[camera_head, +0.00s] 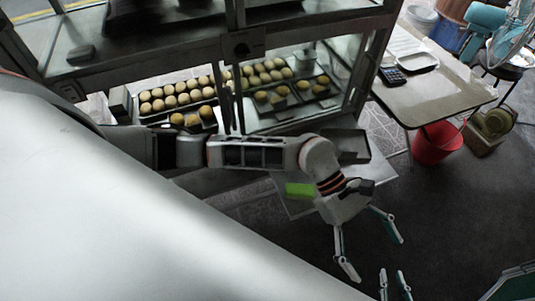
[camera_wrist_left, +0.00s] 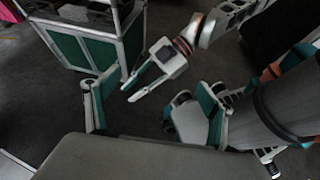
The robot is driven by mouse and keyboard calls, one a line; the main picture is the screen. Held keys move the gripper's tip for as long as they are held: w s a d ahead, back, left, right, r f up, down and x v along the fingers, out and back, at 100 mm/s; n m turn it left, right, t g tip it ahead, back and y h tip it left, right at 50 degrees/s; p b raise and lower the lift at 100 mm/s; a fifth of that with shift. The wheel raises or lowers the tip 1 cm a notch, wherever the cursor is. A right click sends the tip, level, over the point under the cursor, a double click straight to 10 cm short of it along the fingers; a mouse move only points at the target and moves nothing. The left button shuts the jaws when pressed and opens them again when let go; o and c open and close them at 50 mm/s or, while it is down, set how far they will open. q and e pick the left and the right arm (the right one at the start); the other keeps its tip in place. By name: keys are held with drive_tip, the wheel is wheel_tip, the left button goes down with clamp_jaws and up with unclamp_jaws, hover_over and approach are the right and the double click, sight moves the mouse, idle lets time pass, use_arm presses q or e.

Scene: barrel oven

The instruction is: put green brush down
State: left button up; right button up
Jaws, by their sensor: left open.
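The green brush (camera_head: 299,190) shows as a bright green block on a pale flat surface (camera_head: 290,207), partly behind my left arm in the head view. My left gripper (camera_head: 372,258) is open and empty, to the right of and below the brush in the picture, apart from it. Its spread fingers also frame the left wrist view (camera_wrist_left: 155,115), with dark floor between them. My right gripper (camera_head: 394,285) shows only its fingertips at the bottom edge of the head view, a little apart. It also shows in the left wrist view (camera_wrist_left: 132,92), with nothing between its fingers.
A glass cabinet (camera_head: 240,45) with trays of buns stands at the back. A dark tray (camera_head: 352,147) lies near the brush. A table (camera_head: 435,95) with a calculator stands at right, with a red bucket (camera_head: 437,145) below it. Dark floor at lower right is mostly clear.

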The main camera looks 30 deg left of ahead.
use_arm(q)
drive_tip(key=w+d+r+n+t+h, duration=0.2)
drive_tip(key=r+n+t+h, duration=0.15)
drive_tip(key=r+n, duration=0.3)
drive_tip(key=w+d+r+n+t+h, duration=0.1)
drive_tip(key=w+r+n+t+h, duration=0.1)
drive_tip(key=r+n+h, duration=0.4)
drive_tip(key=w+a+f+n+t+y, duration=0.2)
drive_tip(key=w+a+n+t+y, duration=0.25)
drive_tip(key=n, duration=0.55)
drive_tip(key=w+a+f+n+t+y, duration=0.15)
drive_tip(key=w+a+n+t, duration=0.3)
drive_tip(key=n+t, duration=0.5)
drive_tip(key=s+a+f+n+y, duration=0.2)
drive_tip(key=a+f+n+y, duration=0.7)
drive_tip(key=a+f+n, duration=0.65)
drive_tip(key=s+a+f+n+g+y, duration=0.3)
drive_tip(key=s+a+f+n, duration=0.4)
drive_tip(key=f, duration=0.3)
drive_tip(key=shift+s+a+f+g, duration=0.3)
drive_tip(key=shift+s+a+g, duration=0.15)
drive_tip(key=shift+s+a, duration=0.25)
drive_tip(key=shift+d+n, duration=0.1)
drive_tip(key=shift+n, duration=0.15)
